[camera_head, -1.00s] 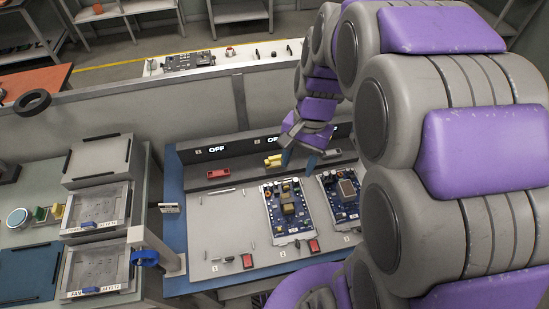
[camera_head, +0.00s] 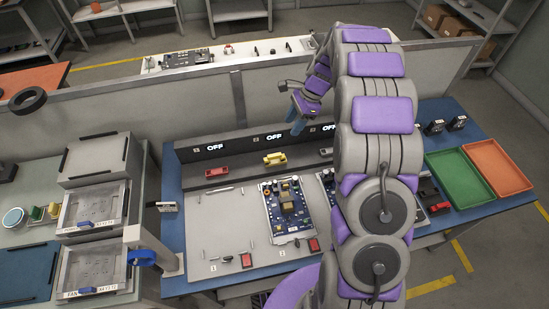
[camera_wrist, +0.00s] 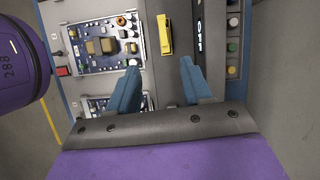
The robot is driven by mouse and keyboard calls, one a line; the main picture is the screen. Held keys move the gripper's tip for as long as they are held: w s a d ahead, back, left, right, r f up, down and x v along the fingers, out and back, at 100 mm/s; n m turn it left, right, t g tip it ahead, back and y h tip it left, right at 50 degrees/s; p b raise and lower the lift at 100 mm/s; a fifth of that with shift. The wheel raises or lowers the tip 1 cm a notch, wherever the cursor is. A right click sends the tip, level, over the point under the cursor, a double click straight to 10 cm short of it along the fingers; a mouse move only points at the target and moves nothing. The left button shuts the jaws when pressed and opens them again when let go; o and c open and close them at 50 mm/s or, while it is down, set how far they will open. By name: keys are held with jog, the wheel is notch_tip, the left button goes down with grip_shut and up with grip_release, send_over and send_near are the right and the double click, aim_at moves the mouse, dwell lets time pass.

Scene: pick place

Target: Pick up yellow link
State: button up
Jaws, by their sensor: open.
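The yellow link (camera_head: 275,158) lies on the dark ledge of the test bench, under the middle OFF display. In the wrist view the yellow link (camera_wrist: 165,35) is ahead of the fingertips, roughly between their lines. My gripper (camera_head: 297,127) is open and empty, above and to the right of the link in the head view, apart from it. Its two blue fingers (camera_wrist: 158,80) show spread in the wrist view.
A red link (camera_head: 217,172) lies left on the same ledge. A circuit board (camera_head: 287,205) sits on the bench panel; another is partly hidden by my arm. Green (camera_head: 458,178) and orange (camera_head: 497,167) trays stand at right. A partition (camera_head: 120,115) runs behind the bench.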

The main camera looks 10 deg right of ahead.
jog(key=b, duration=0.3)
send_over(275, 154)
jog(key=d, duration=0.2)
notch_tip(275, 154, down, 11)
jog(key=shift+s+a, duration=0.1)
jog(key=shift+s, duration=0.05)
jog(key=shift+b+x, duration=1)
jog(key=shift+x, duration=2.05)
jog(key=shift+c, duration=0.3)
grip_shut()
